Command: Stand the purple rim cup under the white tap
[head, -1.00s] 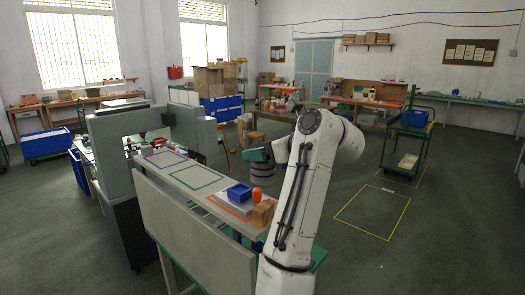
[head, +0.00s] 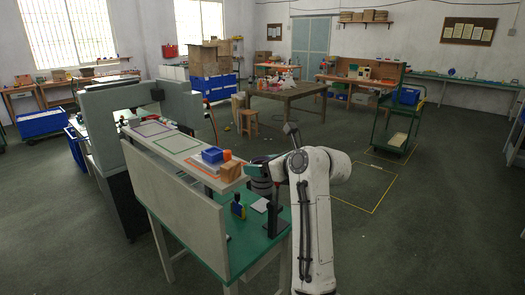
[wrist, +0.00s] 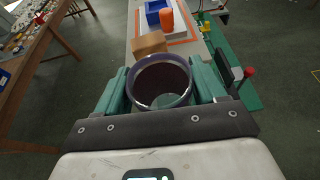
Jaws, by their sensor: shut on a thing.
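My gripper (wrist: 160,88) is shut on a dark cup with a purple-blue rim (wrist: 161,104). I cannot make out a white tap in either view.
The raised shelf (head: 181,146) carries a blue box (head: 212,155), an orange cylinder (head: 227,155) and a brown block (head: 231,171). Below it, the green worktop (head: 250,242) holds a blue-and-yellow bottle (head: 238,207).

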